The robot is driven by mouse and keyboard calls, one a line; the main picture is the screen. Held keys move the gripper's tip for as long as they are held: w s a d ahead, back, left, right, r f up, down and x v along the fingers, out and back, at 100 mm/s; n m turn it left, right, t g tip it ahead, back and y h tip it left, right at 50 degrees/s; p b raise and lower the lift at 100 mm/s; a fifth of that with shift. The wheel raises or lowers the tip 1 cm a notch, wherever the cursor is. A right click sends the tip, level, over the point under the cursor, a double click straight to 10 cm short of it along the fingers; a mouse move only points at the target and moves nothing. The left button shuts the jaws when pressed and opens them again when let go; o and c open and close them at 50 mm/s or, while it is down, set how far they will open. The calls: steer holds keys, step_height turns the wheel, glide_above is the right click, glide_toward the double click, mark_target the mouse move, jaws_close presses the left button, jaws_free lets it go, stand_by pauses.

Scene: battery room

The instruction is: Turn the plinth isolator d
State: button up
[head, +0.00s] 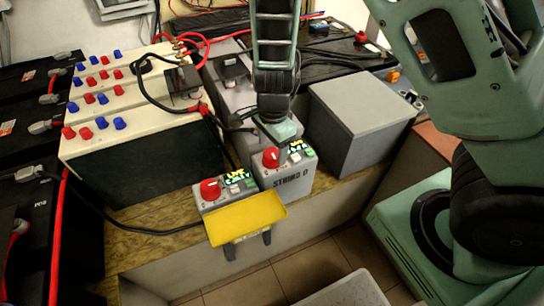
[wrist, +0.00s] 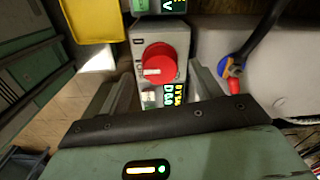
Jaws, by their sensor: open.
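The plinth isolator d is a grey box (head: 289,181) with lettering on its front that seems to read STRING D. Its red round knob (head: 271,157) also shows in the wrist view (wrist: 165,60), with a pale mark at its left edge. A small panel with lit yellow and green letters (head: 297,150) sits beside the knob. My gripper (wrist: 158,78) is open, with one finger on each side of the knob's near part. I cannot tell whether the fingers touch it. In the head view the fingertips are hidden behind my wrist.
A second grey isolator with a red knob (head: 210,190) stands to the left, a yellow tray-like plate (head: 246,218) in front of it. A plain grey box (head: 362,120) stands close at right. Black cables and a cream-topped battery unit (head: 125,90) crowd the left and back.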

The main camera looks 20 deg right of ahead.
steer(key=shift+f+b, duration=0.3)
steer(key=shift+f, duration=0.95)
steer(key=c, duration=1)
